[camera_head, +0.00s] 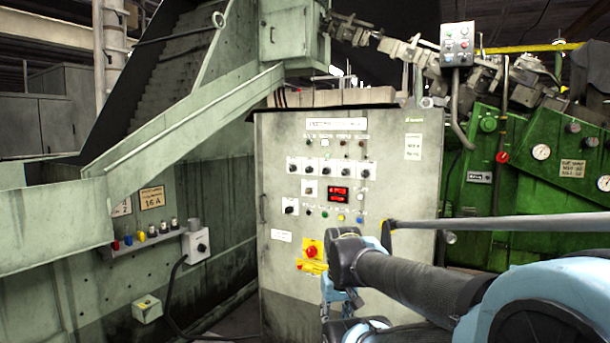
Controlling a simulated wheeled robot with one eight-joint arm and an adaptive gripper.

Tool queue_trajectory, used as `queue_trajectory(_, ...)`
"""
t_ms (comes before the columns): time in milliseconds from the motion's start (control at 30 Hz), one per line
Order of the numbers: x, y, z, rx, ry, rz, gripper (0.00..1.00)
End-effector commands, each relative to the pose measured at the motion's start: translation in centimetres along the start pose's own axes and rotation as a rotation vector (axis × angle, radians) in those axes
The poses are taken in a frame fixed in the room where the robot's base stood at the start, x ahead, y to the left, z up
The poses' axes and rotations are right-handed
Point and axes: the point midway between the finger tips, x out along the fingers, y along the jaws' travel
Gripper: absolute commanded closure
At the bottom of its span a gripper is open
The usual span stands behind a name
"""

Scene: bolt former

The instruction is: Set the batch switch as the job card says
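A pale grey control cabinet (277,180) stands in the middle, its front facing me. Its panel has a row of black rotary knobs on white plates (325,169), a single knob below the row (309,188) and another at the lower left (290,206). Their lettering is too small to read, so I cannot tell which is the batch switch. A white card (413,146) with dark print is at the panel's upper right; I cannot read it reliably. My arm crosses the lower right in front of the cabinet. I cannot make out my gripper's fingers.
A red knob on yellow (311,251) is lower down. A green machine (555,150) stands right. A grey box with a knob (196,242) is on the left machine. A grey bar (500,223) runs across the right.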

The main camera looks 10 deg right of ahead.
Motion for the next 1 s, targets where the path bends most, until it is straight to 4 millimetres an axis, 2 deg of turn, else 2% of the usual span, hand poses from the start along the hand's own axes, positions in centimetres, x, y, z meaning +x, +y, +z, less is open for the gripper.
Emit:
queue_trajectory(67, -0.6, 0.1, 0.5, -0.001, 0.010, 0.005, 0.53)
queue_trajectory(167, -1.1, 0.6, -0.1, -0.003, 0.017, 0.035, 0.53)
queue_trajectory(267, -2.1, 1.9, -2.0, -0.003, 0.030, 0.101, 0.53)
queue_trajectory(367, -3.6, 3.5, -4.9, -0.009, 0.057, 0.196, 0.53)
queue_trajectory(500, -6.1, 5.5, -9.8, -0.018, 0.118, 0.341, 0.53)
queue_trajectory(700, -9.8, 6.7, -17.6, -0.037, 0.239, 0.530, 0.53)
queue_trajectory(867, -12.9, 6.2, -24.3, -0.057, 0.363, 0.664, 0.53)
queue_trajectory(1000, -15.7, 4.6, -30.1, -0.082, 0.490, 0.766, 0.53)
